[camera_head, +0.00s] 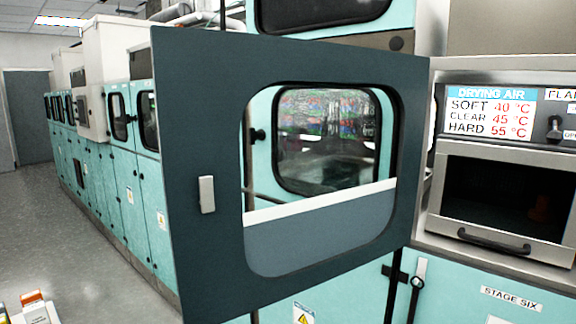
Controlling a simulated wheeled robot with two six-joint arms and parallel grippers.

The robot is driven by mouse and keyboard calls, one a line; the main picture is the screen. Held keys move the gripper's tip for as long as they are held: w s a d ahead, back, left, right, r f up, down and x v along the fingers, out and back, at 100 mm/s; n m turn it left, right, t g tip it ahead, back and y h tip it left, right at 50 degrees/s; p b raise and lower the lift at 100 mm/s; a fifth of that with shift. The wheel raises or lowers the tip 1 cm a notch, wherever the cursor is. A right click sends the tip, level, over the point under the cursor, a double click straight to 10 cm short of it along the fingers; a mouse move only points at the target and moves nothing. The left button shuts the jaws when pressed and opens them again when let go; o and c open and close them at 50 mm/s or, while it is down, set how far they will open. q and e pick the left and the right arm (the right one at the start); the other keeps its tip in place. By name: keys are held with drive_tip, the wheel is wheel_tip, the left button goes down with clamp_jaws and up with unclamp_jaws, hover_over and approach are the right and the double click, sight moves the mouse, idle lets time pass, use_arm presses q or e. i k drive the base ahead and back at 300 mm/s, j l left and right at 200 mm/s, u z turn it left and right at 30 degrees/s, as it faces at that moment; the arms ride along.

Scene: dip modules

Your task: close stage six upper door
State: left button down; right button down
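A dark grey upper door (215,110) with a large rounded window opening stands swung open toward me, in the middle of the head view. Its hinged side is at the right, near the stage six cabinet, and its free edge is at the left. A small pale handle (206,194) sits on the door near that free edge. Through the window I see a teal panel with a dark inner window (325,140). A "STAGE SIX" label (511,299) is on the teal front at lower right. Neither of my grippers is in view.
A drying unit with a dark opening and a bar handle (495,240) stands at the right, under a "DRYING AIR" sign (490,113). A long row of teal cabinets (90,165) recedes at the left. Grey floor (75,250) is clear there. Small boxes (34,305) show at bottom left.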

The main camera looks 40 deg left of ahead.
sight(229, 264)
drive_tip(key=j+z, duration=0.15)
drive_tip(key=j, duration=0.35)
drive_tip(key=k+j+z, duration=0.15)
drive_tip(key=j, duration=0.35)
drive_tip(key=j+z, duration=0.15)
drive_tip(key=j, duration=0.3)
drive_tip(key=k+j+z, duration=0.2)
drive_tip(key=j, duration=0.3)
drive_tip(key=j+z, duration=0.15)
drive_tip(key=j, duration=0.85)
drive_tip(key=z, duration=0.05)
